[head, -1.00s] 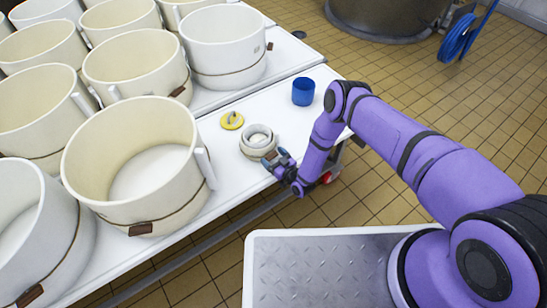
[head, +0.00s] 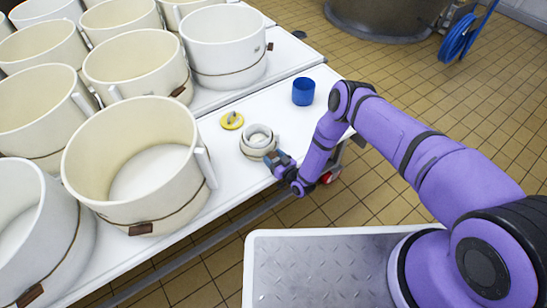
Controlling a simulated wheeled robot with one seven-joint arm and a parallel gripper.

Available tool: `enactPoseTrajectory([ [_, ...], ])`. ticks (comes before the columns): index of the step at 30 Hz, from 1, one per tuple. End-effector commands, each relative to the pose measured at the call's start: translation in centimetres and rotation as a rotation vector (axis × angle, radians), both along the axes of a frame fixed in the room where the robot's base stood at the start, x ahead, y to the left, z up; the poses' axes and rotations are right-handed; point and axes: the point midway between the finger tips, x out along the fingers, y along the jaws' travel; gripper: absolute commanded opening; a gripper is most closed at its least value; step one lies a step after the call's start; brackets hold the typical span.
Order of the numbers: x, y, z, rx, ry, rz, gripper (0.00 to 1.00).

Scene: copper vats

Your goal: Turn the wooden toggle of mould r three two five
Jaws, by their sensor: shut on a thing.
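A small white round mould (head: 258,137) stands on the white table near its front right edge. My gripper (head: 270,158) is at the mould's near right side, low against its wall. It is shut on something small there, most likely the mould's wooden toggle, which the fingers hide. Large cream moulds stand to the left, and the nearest (head: 118,198) has a cord round it with a brown wooden toggle (head: 141,229) at the front. No mould number is readable.
A yellow disc with a raised handle (head: 232,121) lies left of the small mould. A blue cup (head: 303,92) stands behind it to the right. Several more large moulds fill the table's left and back. The white tabletop (head: 283,107) between disc and cup is clear.

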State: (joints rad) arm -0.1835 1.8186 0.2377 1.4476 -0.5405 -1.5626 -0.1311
Motion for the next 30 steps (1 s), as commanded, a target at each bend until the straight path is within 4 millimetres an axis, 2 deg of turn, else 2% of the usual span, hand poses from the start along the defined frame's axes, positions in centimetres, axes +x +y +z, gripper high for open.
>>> enactPoseTrajectory([
  [1,0.0,0.0,0.0,-0.001,0.001,0.000,0.38],
  [2,0.0,0.0,0.0,-0.001,0.001,0.000,0.66],
  [3,0.0,0.0,0.0,-0.001,0.000,0.000,0.75],
  [5,0.0,0.0,0.0,-0.001,0.000,0.000,0.87],
  [17,-0.6,-0.5,-0.1,-0.001,0.000,0.000,0.87],
  [30,-6.5,-5.2,-0.1,-0.001,0.003,0.000,0.87],
])
